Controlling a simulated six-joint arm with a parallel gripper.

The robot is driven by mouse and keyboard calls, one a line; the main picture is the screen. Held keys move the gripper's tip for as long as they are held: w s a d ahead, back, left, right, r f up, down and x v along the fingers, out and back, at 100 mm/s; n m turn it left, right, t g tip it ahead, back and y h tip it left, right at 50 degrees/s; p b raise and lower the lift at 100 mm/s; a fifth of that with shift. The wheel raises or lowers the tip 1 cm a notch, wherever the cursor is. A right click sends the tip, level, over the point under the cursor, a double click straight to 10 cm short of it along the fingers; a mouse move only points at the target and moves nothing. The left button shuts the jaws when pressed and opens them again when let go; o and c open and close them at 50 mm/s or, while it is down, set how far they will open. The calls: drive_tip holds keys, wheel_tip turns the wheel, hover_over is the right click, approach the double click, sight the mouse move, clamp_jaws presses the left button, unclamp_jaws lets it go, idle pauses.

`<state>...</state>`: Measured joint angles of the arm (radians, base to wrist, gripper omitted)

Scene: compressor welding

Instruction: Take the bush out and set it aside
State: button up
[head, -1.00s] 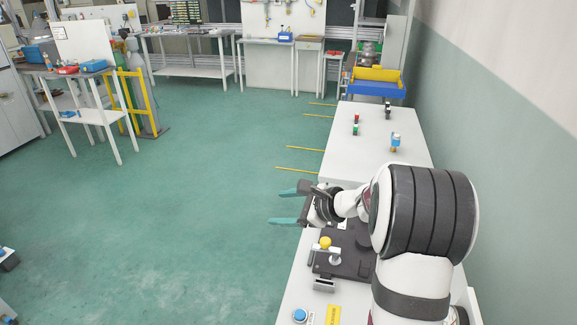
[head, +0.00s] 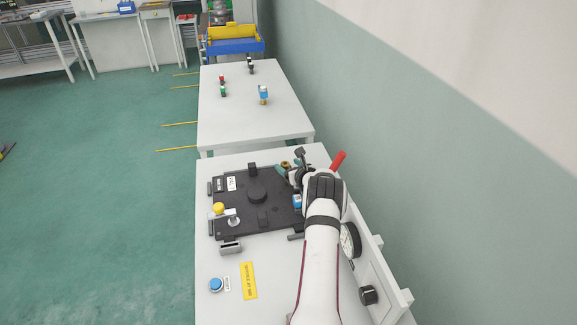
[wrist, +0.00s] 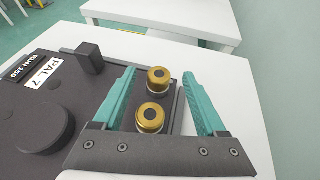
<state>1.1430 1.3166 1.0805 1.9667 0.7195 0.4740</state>
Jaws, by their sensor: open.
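Two brass bushes with dark centres stand side by side at the edge of the dark fixture plate (head: 240,205). In the wrist view, the farther bush (wrist: 158,74) lies between the teal fingertips, and the nearer bush (wrist: 150,118) lies between the fingers closer to the palm. I cannot tell which one is the task's bush. My gripper (wrist: 160,92) is open around both in this view, with no visible contact. In the head view, my gripper (head: 287,171) is at the plate's far right corner, where a little brass shows and my arm hides the rest.
The plate carries a round dark boss (head: 257,191), a dark upright block (wrist: 90,58) and a yellow knob (head: 218,208). A red handle (head: 338,160) rises beside my wrist. A second table (head: 240,125) beyond holds several small parts and has free room.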

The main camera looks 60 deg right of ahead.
drive_tip(key=shift+w+d+f, duration=0.15)
drive_tip(key=shift+w+d, duration=0.05)
drive_tip(key=shift+w, duration=0.1)
clamp_jaws()
idle(0.5)
idle(1.2)
drive_tip(key=c, duration=0.7)
unclamp_jaws()
drive_tip(key=shift+c, duration=0.2)
clamp_jaws()
